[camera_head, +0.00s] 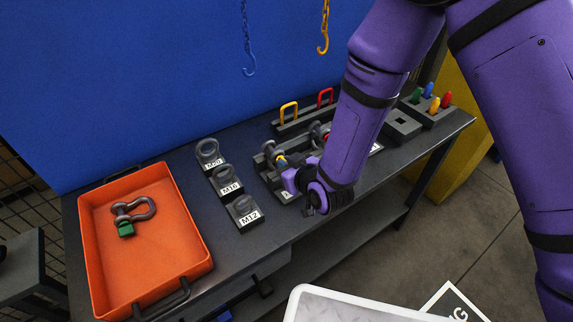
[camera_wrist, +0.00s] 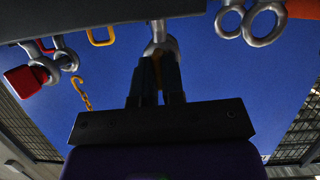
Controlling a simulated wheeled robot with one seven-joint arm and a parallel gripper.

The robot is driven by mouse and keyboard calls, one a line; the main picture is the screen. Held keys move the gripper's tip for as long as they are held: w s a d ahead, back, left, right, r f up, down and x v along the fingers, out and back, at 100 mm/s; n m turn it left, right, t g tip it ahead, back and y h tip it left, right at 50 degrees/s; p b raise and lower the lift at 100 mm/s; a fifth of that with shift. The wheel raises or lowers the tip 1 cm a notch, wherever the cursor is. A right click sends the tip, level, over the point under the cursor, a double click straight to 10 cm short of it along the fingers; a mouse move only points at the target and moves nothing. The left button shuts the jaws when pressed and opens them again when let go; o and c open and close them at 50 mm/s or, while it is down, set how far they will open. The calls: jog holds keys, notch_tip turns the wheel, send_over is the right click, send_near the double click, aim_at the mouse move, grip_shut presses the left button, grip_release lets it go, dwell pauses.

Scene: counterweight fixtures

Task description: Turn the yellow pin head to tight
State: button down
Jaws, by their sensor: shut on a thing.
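The yellow pin head (camera_head: 281,162) sits on a grey shackle (camera_head: 269,149) in a dark fixture on the bench. My gripper (camera_head: 289,173) is at the yellow pin head from the front right. In the wrist view my gripper (camera_wrist: 159,72) has its two dark fingers shut on the pin head, with only a sliver of yellow showing between them. The grey shackle (camera_wrist: 161,42) is just beyond the fingertips. The fingers hide most of the head, and I cannot tell how far the pin is screwed in.
A second shackle with a red pin head (camera_wrist: 22,80) stands close beside. Grey eye bolts on labelled blocks (camera_head: 243,211) and an orange tray (camera_head: 190,270) holding a green-pinned shackle (camera_head: 133,212) lie left. Yellow (camera_head: 289,111) and red (camera_head: 326,97) loops stand behind.

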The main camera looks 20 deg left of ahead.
jog(key=shift+m, duration=0.3)
dwell(0.4)
jog(key=c, duration=1.2)
grip_release()
jog(key=shift+g, duration=0.3)
jog(key=v, duration=1)
jog(key=shift+s+d, duration=0.25)
jog(key=shift+d, duration=0.05)
jog(key=shift+w+r, duration=0.1)
